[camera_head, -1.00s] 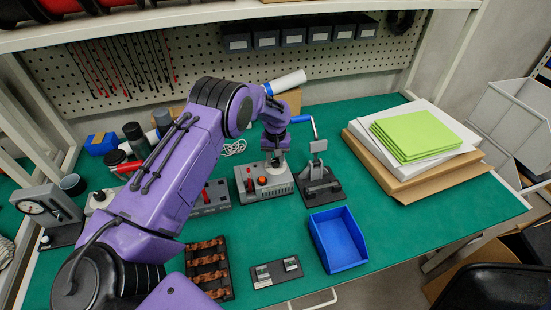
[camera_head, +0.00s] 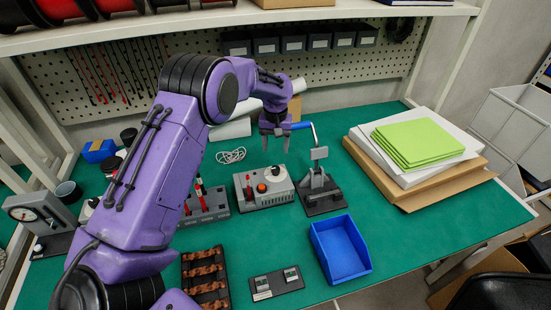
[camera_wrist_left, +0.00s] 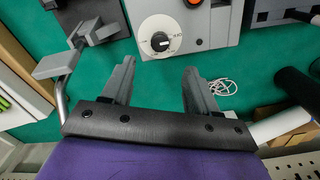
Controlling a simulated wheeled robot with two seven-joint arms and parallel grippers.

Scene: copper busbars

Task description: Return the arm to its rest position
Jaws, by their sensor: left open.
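My purple left arm (camera_head: 165,165) reaches in from the lower left of the head view and bends down at its wrist. Its gripper (camera_head: 275,150) points downward, open and empty, above the back part of the green table. It hangs behind the grey control box (camera_head: 282,187), apart from it. In the left wrist view the two fingers of the gripper (camera_wrist_left: 157,75) are spread with nothing between them. The control box (camera_wrist_left: 195,20), with its dial, lies beyond the fingertips there. My right gripper is not in view.
A lever tool with a blue handle (camera_head: 302,126) stands close right of the gripper. A blue bin (camera_head: 340,265), a tray of copper busbars (camera_head: 207,270) and a dark plate (camera_head: 275,286) lie in front. Green sheets (camera_head: 420,138) are stacked right. The pegboard (camera_head: 190,65) stands behind.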

